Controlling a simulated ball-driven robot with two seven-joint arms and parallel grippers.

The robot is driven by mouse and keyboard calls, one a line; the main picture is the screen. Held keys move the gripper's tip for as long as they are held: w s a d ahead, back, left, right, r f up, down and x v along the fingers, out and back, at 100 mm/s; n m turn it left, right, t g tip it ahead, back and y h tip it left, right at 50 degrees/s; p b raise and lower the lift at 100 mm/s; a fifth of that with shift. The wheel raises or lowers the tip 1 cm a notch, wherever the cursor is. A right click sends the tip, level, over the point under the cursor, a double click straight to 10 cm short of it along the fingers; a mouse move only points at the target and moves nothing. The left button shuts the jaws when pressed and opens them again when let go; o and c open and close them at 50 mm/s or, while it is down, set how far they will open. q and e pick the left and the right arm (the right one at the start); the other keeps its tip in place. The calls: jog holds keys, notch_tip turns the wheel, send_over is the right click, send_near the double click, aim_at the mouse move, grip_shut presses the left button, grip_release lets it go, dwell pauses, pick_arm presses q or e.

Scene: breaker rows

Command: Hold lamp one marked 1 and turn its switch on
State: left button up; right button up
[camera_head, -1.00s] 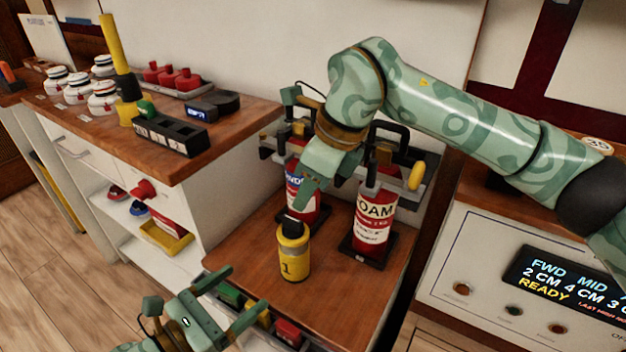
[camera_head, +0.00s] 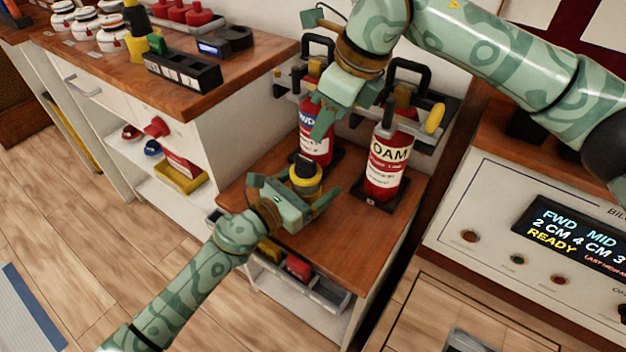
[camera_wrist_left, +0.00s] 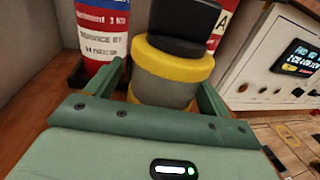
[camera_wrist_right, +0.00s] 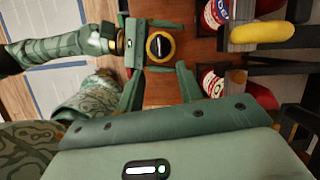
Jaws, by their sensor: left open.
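Lamp one (camera_head: 306,184) stands upright on the low wooden shelf, with yellow bands and a black top; its mark 1 is hidden now. My left gripper (camera_head: 292,198) is open, with its fingers on either side of the lamp. In the left wrist view the lamp (camera_wrist_left: 168,70) stands between the fingers; contact cannot be told. My right gripper (camera_head: 322,125) is above the lamp, pointing down. In the right wrist view its fingers are apart and empty, and the lamp's round black top (camera_wrist_right: 160,47) with a pale line shows beyond them.
Two red extinguishers stand close behind: one with a blue label (camera_head: 313,135) and the FOAM one (camera_head: 385,158). A cabinet with a wooden top (camera_head: 215,95) is at left. A panel with a lit display (camera_head: 565,235) is at right. Bins (camera_head: 325,290) sit below the shelf.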

aim_at(307, 159)
pick_arm(q)
jog(key=shift+w+d, duration=0.15)
jog(key=c, duration=1.4)
pick_arm(e)
jog(key=shift+c, duration=0.2)
jog(key=shift+m+t, duration=0.5)
jog(key=shift+m, duration=0.3)
jog(key=x, duration=0.6)
jog(key=s+x, duration=0.1)
jog(key=x, duration=0.3)
jog(key=shift+f, duration=0.15)
